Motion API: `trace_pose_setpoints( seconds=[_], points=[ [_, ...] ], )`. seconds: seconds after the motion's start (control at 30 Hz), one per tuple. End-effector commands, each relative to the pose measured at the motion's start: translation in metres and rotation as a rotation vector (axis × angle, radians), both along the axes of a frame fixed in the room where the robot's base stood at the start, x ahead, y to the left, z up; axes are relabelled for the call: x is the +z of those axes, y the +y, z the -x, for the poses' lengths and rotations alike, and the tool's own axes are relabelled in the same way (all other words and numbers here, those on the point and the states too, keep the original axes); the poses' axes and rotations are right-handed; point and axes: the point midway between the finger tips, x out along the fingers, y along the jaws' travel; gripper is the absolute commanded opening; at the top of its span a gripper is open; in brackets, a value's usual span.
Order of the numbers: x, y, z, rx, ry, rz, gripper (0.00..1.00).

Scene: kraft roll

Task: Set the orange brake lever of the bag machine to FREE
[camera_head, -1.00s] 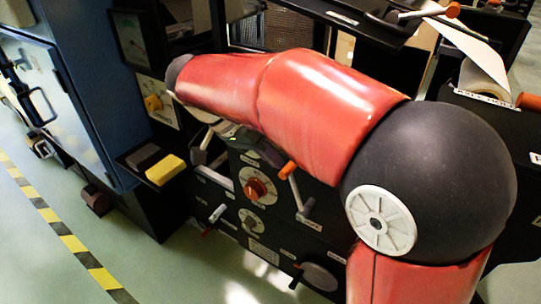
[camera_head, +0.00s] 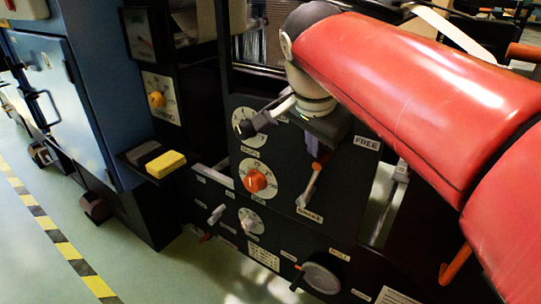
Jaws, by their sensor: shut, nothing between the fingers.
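My gripper (camera_head: 318,154) is shut and points down at the lever's orange end from just above. Its fingers are small and dark, and whether they touch the lever is unclear.
Left of the lever are an orange-red dial knob (camera_head: 255,180), a pale dial (camera_head: 251,221) and small handles. A yellow block (camera_head: 165,164) lies on a ledge. A grey handwheel (camera_head: 321,278) is below. My red arm covers the upper right.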

Motion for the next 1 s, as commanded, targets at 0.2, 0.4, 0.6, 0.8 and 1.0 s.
trace_pose_setpoints(
  seconds=[0.2,0.4,0.6,0.8,1.0],
  points=[
    [-0.008,-0.022,0.016,-0.004,-0.075,-0.094,0.00],
    [-0.012,-0.034,0.026,-0.001,-0.071,-0.093,0.00],
    [-0.015,-0.040,0.031,-0.001,-0.071,-0.091,0.00],
    [-0.017,-0.043,0.034,-0.002,-0.066,-0.090,0.00],
    [-0.018,-0.045,0.034,-0.004,-0.062,-0.089,0.00]
  ],
)
